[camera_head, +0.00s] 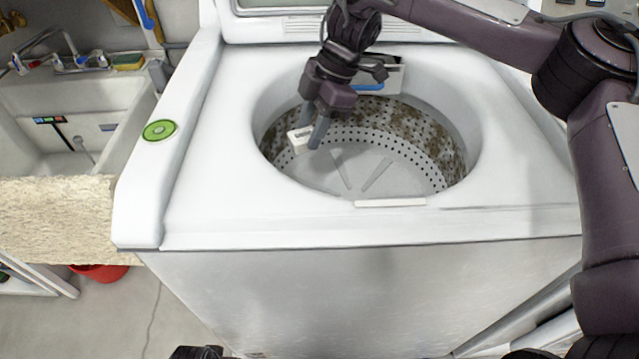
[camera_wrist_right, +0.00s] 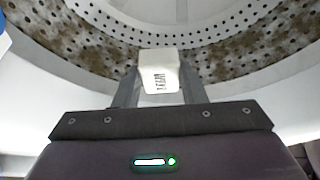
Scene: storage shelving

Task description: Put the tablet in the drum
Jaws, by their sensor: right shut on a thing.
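The tablet is a small white block (camera_head: 300,138) with dark print on one face. My right gripper (camera_head: 313,136) is shut on it, and it also shows between the two fingers in the right wrist view (camera_wrist_right: 159,72). The drum (camera_head: 400,140) is the open round tub of the white washing machine, with a perforated, brown-stained wall. In the head view the tablet and fingertips appear over the left part of the drum opening. The exact height above the drum floor is hard to tell. A dark part at the bottom edge may be my left gripper, but I cannot be sure.
The white washer top (camera_head: 230,190) surrounds the opening, and its raised lid stands at the back. The drum floor looks clear.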

